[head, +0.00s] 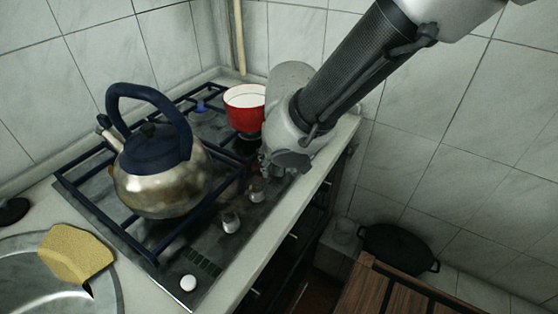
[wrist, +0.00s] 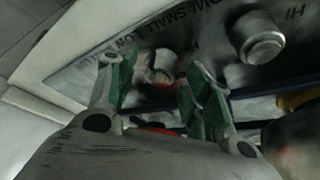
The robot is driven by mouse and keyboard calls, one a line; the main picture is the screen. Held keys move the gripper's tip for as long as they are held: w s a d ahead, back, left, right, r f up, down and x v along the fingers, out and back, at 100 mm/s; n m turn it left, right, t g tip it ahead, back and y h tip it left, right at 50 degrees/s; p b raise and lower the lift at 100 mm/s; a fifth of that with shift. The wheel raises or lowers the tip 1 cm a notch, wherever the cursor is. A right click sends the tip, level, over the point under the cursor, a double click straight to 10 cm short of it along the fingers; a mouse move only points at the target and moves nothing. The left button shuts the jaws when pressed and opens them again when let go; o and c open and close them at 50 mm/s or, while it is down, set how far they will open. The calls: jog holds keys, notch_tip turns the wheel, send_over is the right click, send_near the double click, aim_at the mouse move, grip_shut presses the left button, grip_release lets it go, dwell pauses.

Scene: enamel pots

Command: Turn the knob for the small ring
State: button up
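In the wrist view a metal knob (wrist: 160,65) sits on the hob's front panel, by printing that includes "SMALL" and "LOW". My gripper (wrist: 154,75) is open, its two green-padded fingers spread on either side of this knob in the picture. A gap shows between the pads and the knob; I cannot tell how far the tips reach around it. A second knob (wrist: 258,38) is clear to the right. In the head view my gripper (head: 272,168) is low at the far right end of the knob row, mostly hidden by my wrist, which also hides the knob there.
A steel kettle (head: 160,185) with a dark blue handle stands on the hob (head: 125,215). Two other knobs, a near one (head: 231,221) and a middle one (head: 256,191), line the front.

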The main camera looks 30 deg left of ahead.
jog(key=v, duration=1.2)
dwell(0.3)
